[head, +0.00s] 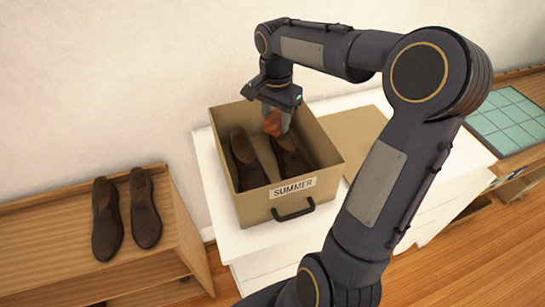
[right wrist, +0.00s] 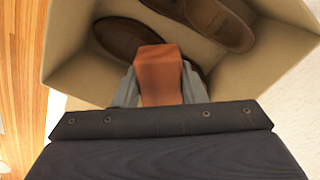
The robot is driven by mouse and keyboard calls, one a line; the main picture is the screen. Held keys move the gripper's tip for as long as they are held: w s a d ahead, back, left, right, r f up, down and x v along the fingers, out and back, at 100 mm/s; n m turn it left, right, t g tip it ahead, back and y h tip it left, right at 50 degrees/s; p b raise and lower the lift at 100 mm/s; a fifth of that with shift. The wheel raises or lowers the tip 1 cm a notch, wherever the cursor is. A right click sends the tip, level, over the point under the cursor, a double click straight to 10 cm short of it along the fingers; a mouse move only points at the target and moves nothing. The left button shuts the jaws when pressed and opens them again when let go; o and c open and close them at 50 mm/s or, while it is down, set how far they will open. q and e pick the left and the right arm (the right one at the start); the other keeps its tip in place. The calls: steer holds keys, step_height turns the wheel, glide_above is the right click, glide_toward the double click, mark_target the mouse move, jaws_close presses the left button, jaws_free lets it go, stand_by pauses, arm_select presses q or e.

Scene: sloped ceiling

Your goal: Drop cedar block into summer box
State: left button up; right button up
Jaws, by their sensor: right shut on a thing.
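The summer box (head: 255,206) is an open tan box with a "SUMMER" label and a dark handle on its front, standing on a white cabinet. A pair of brown shoes (head: 243,160) lies inside it. My right gripper (head: 277,122) is over the box, pointing down, shut on the reddish-brown cedar block (head: 272,123). In the right wrist view the block (right wrist: 160,74) sits between the fingers, above the shoes (right wrist: 215,22) and within the box walls (right wrist: 75,70). Whether the block touches a shoe I cannot tell. My left gripper is not in view.
A flat tan board (head: 350,130), perhaps the lid, lies on the white cabinet (head: 225,240) right of the box. A wooden shelf (head: 75,215) at left holds another pair of brown shoes (head: 108,220). A wooden unit with a green tiled top (head: 505,122) stands at right.

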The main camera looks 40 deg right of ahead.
step_height(320, 180, down, 4)
steer(key=shift+r+b, duration=0.15)
steer(key=shift+b, duration=1)
steer(key=o, duration=1)
steer(key=shift+r, duration=0.1)
step_height(320, 180, up, 8)
steer(key=shift+f, duration=0.15)
